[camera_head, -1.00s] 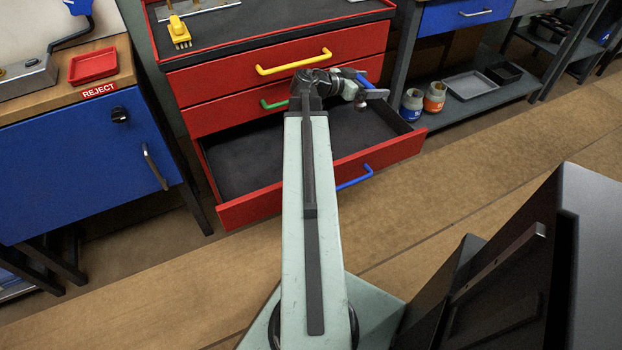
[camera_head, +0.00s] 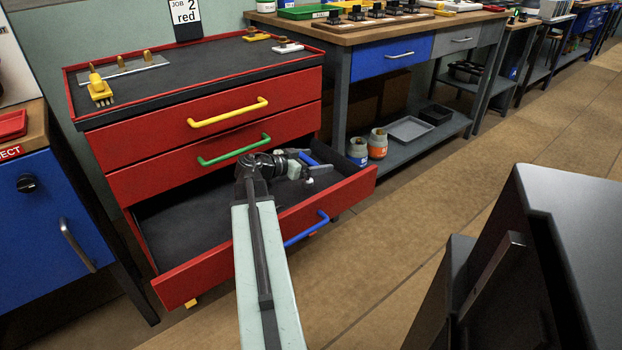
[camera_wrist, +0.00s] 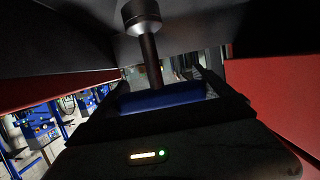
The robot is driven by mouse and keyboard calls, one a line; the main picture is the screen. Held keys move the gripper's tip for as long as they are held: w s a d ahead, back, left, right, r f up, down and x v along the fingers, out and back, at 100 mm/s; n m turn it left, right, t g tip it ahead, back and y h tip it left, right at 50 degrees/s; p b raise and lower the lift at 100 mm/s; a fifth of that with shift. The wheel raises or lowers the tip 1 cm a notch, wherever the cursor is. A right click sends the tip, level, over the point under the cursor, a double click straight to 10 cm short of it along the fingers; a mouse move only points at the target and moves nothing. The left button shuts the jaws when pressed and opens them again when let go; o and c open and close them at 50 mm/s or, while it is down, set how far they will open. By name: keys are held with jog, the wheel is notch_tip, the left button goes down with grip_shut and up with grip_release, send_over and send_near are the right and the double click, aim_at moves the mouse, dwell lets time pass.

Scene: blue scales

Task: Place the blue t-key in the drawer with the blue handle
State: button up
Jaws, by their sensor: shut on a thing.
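The blue t-key (camera_wrist: 160,97) is held between the fingers of my gripper (camera_wrist: 163,90) in the wrist view. Its blue bar lies across the jaws, and a dark shaft with a round metal end points up in the picture. In the head view, a bit of its blue bar (camera_head: 308,158) shows beside my gripper (camera_head: 308,168). The bottom drawer (camera_head: 190,282) of the red cabinet stands open and bears the blue handle (camera_head: 306,229). My gripper is over the drawer's right part. I cannot tell how far it is above the floor, and my arm hides part of the drawer.
The drawers with the yellow handle (camera_head: 228,112) and green handle (camera_head: 233,150) are shut above the open one. Two jars (camera_head: 367,148) stand on a low shelf to the right. A blue cabinet (camera_head: 50,215) stands left. Open floor lies right of the drawer.

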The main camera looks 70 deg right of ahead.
notch_tip(320, 180, down, 4)
jog(key=b, duration=0.3)
jog(key=shift+r, duration=0.3)
jog(key=shift+f, duration=0.25)
jog(key=o, duration=1.6)
jog(key=shift+r, duration=0.25)
jog(key=p+v, duration=0.3)
jog(key=v, duration=0.9)
jog(key=shift+p, duration=0.3)
jog(key=shift+r, duration=0.1)
